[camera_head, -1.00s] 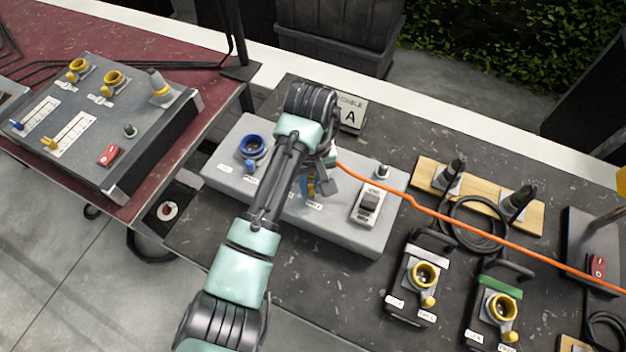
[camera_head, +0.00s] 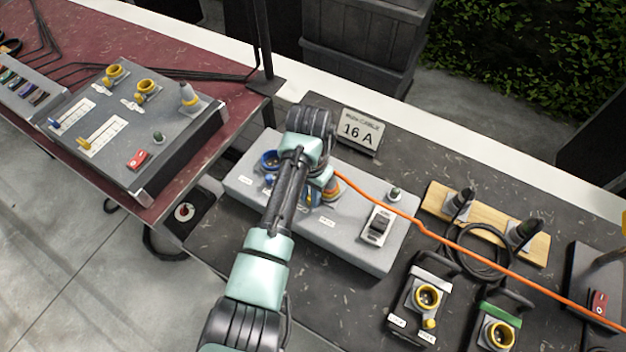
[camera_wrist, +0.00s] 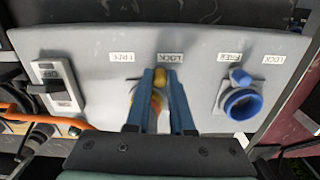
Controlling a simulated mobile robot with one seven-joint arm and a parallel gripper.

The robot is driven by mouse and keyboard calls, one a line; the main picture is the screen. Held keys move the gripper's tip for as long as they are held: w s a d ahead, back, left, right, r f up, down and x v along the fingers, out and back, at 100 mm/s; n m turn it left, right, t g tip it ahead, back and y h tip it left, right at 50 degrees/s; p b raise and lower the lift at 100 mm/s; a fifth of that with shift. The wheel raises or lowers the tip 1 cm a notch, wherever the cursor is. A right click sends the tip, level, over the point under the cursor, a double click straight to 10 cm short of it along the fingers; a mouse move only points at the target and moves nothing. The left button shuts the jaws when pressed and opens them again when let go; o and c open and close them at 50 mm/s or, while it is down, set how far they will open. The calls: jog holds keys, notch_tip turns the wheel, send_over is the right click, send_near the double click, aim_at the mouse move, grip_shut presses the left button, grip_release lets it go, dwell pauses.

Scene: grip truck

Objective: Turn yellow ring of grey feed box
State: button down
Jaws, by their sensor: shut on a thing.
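The grey feed box (camera_head: 350,248) lies on the dark table and fills much of the wrist view (camera_wrist: 95,85). Its yellow ring (camera_head: 331,190) sits around a socket with an orange cable's plug, partly hidden by my wrist. In the wrist view, the ring's yellow lug (camera_wrist: 158,74) stands between the FREE and LOCK labels, nearer LOCK. My gripper (camera_wrist: 161,80) has its two blue fingers shut on this lug; the rest of the ring is largely hidden between and behind them.
A blue ring socket (camera_wrist: 242,103) is right of the fingers in the wrist view. A switch (camera_wrist: 57,86) is at the left. The orange cable (camera_head: 400,210) runs right across the table. A 16 A sign (camera_head: 360,131) stands behind the box.

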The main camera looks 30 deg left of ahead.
jog(key=shift+w+a+m, duration=0.1)
jog(key=shift+a+m, duration=0.1)
jog(key=shift+m, duration=0.2)
jog(key=c, duration=0.8)
grip_release()
notch_tip(320, 180, up, 13)
jog(key=shift+r+p, duration=0.1)
jog(key=shift+p, duration=1.1)
